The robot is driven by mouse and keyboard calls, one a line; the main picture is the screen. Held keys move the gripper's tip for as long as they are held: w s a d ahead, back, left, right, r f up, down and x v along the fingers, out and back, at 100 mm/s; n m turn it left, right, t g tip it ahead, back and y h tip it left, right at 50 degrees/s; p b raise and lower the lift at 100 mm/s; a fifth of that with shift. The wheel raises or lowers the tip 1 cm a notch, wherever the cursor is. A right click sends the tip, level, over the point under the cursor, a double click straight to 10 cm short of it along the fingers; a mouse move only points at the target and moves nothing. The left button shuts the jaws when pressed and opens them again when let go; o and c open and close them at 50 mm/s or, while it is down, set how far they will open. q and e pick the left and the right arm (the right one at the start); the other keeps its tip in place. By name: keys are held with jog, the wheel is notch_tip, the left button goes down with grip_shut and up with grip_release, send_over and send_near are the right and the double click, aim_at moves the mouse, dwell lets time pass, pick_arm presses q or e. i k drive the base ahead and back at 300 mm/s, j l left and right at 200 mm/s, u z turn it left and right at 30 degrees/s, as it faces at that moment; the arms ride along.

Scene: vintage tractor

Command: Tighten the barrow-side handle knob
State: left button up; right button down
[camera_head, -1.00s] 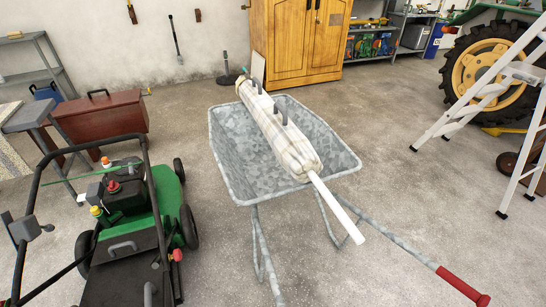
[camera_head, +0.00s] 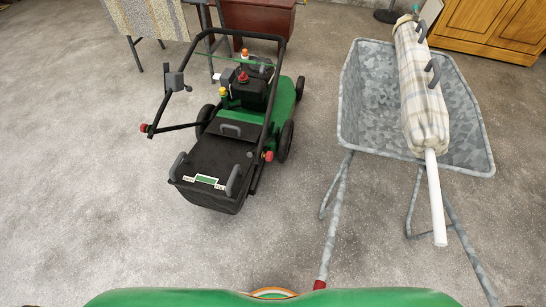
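The green and black lawn mower (camera_head: 262,112) stands on the floor left of the wheelbarrow. Its dark handle frame (camera_head: 283,80) rises over the engine. A small red handle knob (camera_head: 268,156) sits low on the handle's right side, the side facing the wheelbarrow. Another red knob (camera_head: 146,128) sits at the handle's left side. How tight either knob is cannot be seen. Neither of my grippers is in view.
The grey metal wheelbarrow (camera_head: 362,118) stands at the right, with a plaid-covered roll (camera_head: 424,105) and white pole (camera_head: 436,200) in it. A speckled-top table (camera_head: 150,20) and reddish-brown chest (camera_head: 262,17) are behind the mower. Floor in front is clear.

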aim_at(268, 156)
jog(key=i+l+z, duration=0.1)
jog(key=l, duration=0.25)
jog(key=i+l+z, duration=0.1)
jog(key=l, duration=0.25)
jog(key=i+l+z, duration=0.1)
jog(key=l, duration=0.25)
jog(key=i, duration=0.25)
jog(key=j+z, duration=0.05)
